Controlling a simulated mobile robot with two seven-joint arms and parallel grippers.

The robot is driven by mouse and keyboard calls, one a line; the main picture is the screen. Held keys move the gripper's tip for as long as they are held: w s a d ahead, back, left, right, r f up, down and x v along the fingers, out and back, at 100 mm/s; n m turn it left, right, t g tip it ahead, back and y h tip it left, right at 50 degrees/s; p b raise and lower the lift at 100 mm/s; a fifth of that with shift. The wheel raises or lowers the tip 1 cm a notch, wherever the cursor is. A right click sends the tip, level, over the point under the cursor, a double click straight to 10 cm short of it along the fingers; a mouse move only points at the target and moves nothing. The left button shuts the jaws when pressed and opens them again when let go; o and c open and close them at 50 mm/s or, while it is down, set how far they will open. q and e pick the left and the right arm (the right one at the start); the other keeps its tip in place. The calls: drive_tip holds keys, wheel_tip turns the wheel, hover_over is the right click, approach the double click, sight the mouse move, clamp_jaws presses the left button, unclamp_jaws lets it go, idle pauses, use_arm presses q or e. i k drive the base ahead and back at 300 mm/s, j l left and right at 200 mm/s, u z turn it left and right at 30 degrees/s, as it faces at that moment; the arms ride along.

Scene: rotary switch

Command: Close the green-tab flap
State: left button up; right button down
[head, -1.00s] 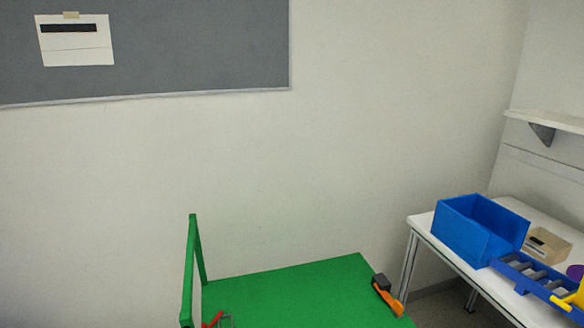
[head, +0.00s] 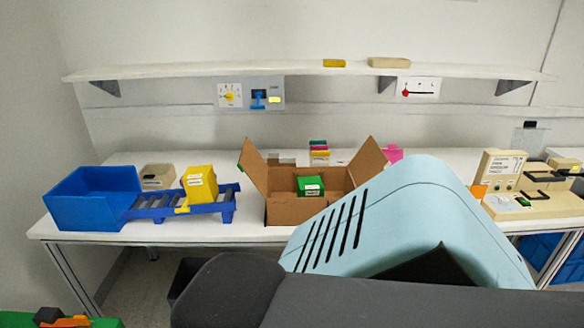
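An open cardboard box (head: 293,212) stands on the white table in the middle of the head view. Its left flap (head: 252,163) and right flap (head: 369,160) stick up, tilted outward. A green block with a white label (head: 310,186) shows inside the box. A pink tab (head: 393,153) shows just behind the right flap. My light blue and dark arm parts cover the lower right and hide the table in front of the box's right side. Neither gripper is in view.
A blue bin (head: 92,199) and a blue roller rack (head: 182,204) with a yellow block (head: 199,184) stand left of the box. Beige devices (head: 505,172) stand at the right. A shelf (head: 290,71) runs above the white table (head: 70,226).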

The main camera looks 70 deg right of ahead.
sight(251, 162)
drive_tip(key=z, duration=2)
